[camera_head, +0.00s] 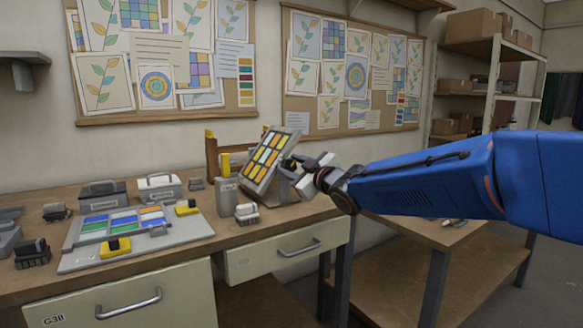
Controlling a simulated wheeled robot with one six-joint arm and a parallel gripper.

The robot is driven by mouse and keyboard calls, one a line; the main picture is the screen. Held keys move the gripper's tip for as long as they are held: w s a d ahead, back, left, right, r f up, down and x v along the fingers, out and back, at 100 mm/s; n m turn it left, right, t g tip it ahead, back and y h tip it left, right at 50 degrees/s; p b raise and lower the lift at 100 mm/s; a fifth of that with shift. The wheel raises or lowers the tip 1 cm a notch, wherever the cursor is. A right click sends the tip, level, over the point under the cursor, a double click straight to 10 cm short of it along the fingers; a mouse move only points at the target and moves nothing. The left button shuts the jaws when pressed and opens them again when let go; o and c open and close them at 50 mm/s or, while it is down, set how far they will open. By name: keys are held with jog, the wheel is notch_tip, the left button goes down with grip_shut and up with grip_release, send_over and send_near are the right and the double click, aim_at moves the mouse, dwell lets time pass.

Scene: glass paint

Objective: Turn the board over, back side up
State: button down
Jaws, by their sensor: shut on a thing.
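A board (268,158) with a grey frame and several yellow, orange and white panes is raised above the right part of the workbench. It is steeply tilted, with its paned face toward the camera. My gripper (296,170) reaches in from the right and is shut on the board's right edge. The fingertips are partly hidden at the board, and its other face is out of sight. I cannot tell whether its lower edge touches anything.
A flat grey panel (80,263) with blue, green and pale panes lies on the workbench (195,250) at left, with yellow-based blocks on it. A grey box (227,196) and small block (246,212) stand close below the board. Grey cases stand behind the panel.

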jog(key=n, duration=0.6)
jog(key=shift+s+a+f+n, duration=0.1)
jog(key=shift+f+n, duration=0.1)
jog(key=shift+n, duration=0.1)
jog(key=n, duration=0.6)
jog(key=shift+f, duration=0.2)
jog(key=n, duration=0.6)
jog(key=shift+f+n, duration=0.15)
jog(key=shift+n, duration=0.15)
jog(key=n, duration=0.6)
jog(key=shift+f+n, duration=0.15)
jog(key=shift+n, duration=0.15)
jog(key=c, duration=1.1)
grip_release()
jog(key=shift+d, duration=0.2)
